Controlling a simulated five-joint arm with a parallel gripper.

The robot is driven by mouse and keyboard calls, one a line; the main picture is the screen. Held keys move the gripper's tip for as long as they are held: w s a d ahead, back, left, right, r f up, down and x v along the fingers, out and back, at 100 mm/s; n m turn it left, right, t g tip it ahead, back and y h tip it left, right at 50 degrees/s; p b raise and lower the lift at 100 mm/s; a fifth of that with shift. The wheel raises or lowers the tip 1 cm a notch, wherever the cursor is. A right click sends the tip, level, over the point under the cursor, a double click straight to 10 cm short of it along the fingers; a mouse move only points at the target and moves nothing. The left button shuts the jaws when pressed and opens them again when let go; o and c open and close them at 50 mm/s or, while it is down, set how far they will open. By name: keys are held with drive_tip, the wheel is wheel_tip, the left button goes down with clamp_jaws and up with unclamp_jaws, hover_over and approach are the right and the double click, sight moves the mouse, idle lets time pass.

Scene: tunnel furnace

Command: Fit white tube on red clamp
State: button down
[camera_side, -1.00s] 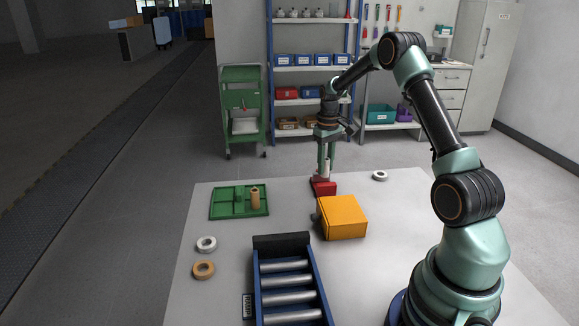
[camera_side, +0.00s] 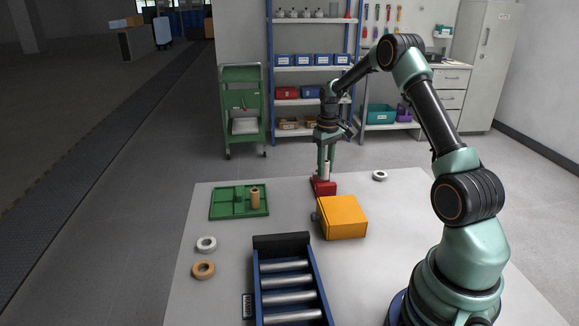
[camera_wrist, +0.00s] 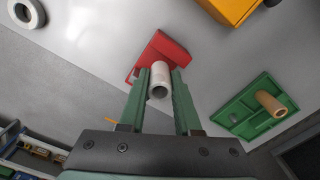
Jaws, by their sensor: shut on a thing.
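The white tube (camera_side: 326,169) is upright between the fingers of my gripper (camera_side: 325,165), directly over the red clamp (camera_side: 323,187) at the back of the table. In the wrist view the tube (camera_wrist: 160,82) shows its open end between the green fingers of my gripper (camera_wrist: 161,92), which is shut on it. The red clamp (camera_wrist: 165,48) lies behind the tube's far end. The tube's lower end is at the clamp, but I cannot tell whether it is seated or just touching.
A yellow box (camera_side: 343,217) stands in front of the clamp. A green tray (camera_side: 228,203) with a tan tube (camera_side: 255,197) is to the left. A white ring (camera_side: 380,175) lies to the right. A roller conveyor (camera_side: 287,280) is at the front.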

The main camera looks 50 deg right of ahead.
drive_tip(key=shift+f, duration=0.85)
drive_tip(key=shift+c, duration=0.6)
unclamp_jaws()
wheel_tip(320, 180, up, 8)
drive_tip(key=shift+f, duration=0.2)
idle(1.0)
